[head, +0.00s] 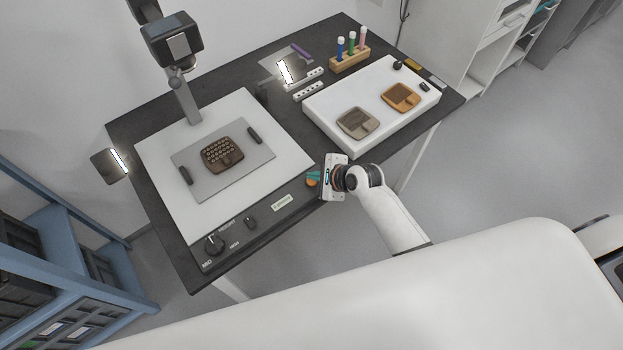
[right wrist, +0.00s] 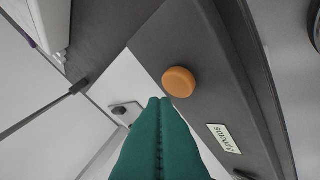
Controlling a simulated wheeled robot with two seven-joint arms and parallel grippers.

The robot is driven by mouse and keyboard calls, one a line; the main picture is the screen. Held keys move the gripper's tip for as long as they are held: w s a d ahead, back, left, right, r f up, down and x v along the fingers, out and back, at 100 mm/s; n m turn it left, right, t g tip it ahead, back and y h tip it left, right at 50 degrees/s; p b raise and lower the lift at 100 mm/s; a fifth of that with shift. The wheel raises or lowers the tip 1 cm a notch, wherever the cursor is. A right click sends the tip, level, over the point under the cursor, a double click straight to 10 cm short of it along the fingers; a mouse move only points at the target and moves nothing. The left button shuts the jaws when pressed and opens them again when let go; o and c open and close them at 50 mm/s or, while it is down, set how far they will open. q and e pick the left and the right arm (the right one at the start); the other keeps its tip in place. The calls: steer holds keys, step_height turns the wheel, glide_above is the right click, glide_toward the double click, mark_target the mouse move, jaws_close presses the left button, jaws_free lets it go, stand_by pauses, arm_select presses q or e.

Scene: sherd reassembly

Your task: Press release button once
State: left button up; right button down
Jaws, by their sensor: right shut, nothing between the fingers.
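The orange round release button (head: 312,183) sits on the dark front panel of the copy stand (head: 234,216), at its right end. In the right wrist view the button (right wrist: 179,82) shows whole and uncovered. My right gripper (head: 314,175) is at the panel's right end, close by the button. Its teal fingers (right wrist: 160,101) are shut with nothing between them. In the right wrist view the fingertips appear just beside the button; I cannot tell whether they touch it. My left gripper is not in view.
The panel has a label (head: 282,202) and knobs (head: 214,244). A brown sherd piece (head: 222,153) lies on a grey plate (head: 193,158) under the camera (head: 173,40). A white board (head: 325,111) holds two more pieces. A wooden rack (head: 349,60) holds coloured tubes.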

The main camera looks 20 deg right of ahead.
mark_target(315, 185)
steer(key=shift+f, duration=0.25)
stand_by(0.6)
steer(key=shift+f, duration=0.2)
steer(key=shift+f, duration=0.45)
stand_by(0.6)
stand_by(0.3)
steer(key=shift+r+p, duration=0.9)
steer(key=shift+p, duration=0.15)
step_height(315, 185, up, 5)
steer(key=p, duration=0.6)
steer(key=shift+r, duration=0.1)
